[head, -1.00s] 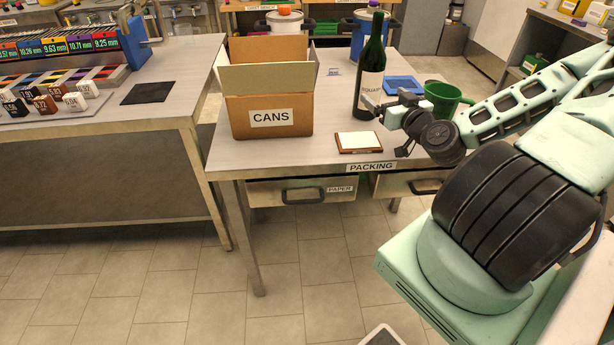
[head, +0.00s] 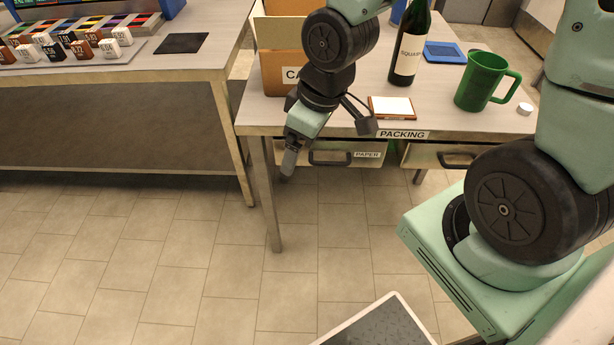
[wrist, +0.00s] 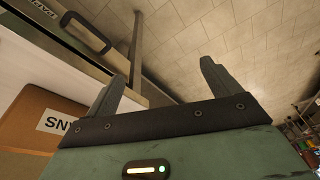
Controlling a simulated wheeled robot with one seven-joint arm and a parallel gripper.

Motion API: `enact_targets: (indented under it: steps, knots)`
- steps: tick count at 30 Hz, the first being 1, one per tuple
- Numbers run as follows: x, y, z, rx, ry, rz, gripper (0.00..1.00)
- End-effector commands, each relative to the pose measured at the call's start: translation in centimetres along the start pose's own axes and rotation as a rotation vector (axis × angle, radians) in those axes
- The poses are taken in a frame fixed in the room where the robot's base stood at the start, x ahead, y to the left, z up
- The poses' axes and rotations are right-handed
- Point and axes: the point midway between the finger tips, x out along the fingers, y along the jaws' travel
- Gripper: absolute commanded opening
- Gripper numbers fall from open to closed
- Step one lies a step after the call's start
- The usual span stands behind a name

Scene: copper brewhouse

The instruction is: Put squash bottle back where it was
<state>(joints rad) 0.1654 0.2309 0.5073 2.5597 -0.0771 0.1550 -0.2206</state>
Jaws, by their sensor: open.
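The squash bottle (head: 408,52), dark green glass with a white label, stands upright on the packing table (head: 350,112), behind the small white-topped board and left of the green jug; its top is cut off by the picture edge. The bottle does not show in the wrist view.
The CANS box (head: 283,72) stands behind my arm. A green jug (head: 482,82), a blue tray (head: 444,52), a white-topped board (head: 391,107) and a small white cap (head: 524,109) share the table. The paper drawer (head: 345,155) is beneath. Floor in front is clear.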

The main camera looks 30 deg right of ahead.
Motion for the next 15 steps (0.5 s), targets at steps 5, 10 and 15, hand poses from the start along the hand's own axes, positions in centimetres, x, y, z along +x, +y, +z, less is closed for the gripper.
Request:
enact_targets:
  steps: [5,10,15]
  knots:
    - [-4.1,-6.9,1.4,-0.037,-0.108,0.004,0.89]
    - [-7.1,-11.3,3.5,-0.047,-0.177,-0.007,0.89]
    - [-8.4,-13.1,4.7,-0.048,-0.210,-0.016,0.89]
